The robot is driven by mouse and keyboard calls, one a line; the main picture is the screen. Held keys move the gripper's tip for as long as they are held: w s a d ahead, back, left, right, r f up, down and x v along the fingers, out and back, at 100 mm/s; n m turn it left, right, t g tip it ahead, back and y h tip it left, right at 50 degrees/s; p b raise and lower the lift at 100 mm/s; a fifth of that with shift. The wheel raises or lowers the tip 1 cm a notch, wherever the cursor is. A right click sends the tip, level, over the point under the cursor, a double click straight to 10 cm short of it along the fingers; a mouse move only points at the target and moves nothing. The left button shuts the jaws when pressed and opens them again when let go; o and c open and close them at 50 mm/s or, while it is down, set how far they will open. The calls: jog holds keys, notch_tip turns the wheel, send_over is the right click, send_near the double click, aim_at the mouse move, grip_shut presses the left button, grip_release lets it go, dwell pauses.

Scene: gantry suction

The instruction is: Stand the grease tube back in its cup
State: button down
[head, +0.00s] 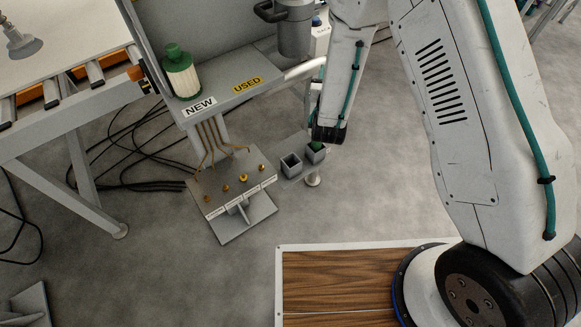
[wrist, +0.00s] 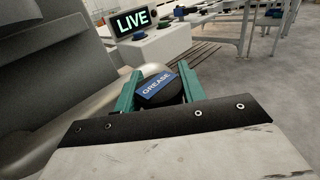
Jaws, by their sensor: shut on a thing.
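In the wrist view the grease tube (wrist: 160,90) shows its dark round end and a blue label reading GREASE. It sits between the two green fingers of my gripper (wrist: 157,80), which are shut on it. In the head view my gripper (head: 317,144) points down at the right one of two small square grey cups (head: 316,156). Green shows right at that cup's mouth. The tube is hidden behind my wrist there, so I cannot tell how deep it is in the cup. The left cup (head: 291,166) looks empty and dark inside.
A sloped grey plate with brass fittings (head: 235,190) stands left of the cups. Above is a grey shelf marked NEW and USED (head: 222,97), with a green-topped filter (head: 181,72) and a grey canister (head: 295,28). A LIVE sign (wrist: 132,22) shows in the wrist view.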

jog(key=s+a+f, duration=0.2)
jog(key=a+f, duration=0.4)
jog(key=f, duration=0.2)
jog(key=s+a+f, duration=0.3)
jog(key=a+f, duration=0.3)
jog(key=f, duration=0.1)
notch_tip(320, 180, down, 10)
jog(key=shift+w+d+r+h, duration=0.15)
jog(key=shift+w+d+h, duration=0.1)
jog(key=shift+d+h, duration=0.15)
jog(key=c, duration=0.8)
grip_release()
jog(key=shift+c, duration=0.2)
jog(key=s+a, duration=0.2)
jog(key=s, duration=1)
jog(key=shift+a, duration=0.2)
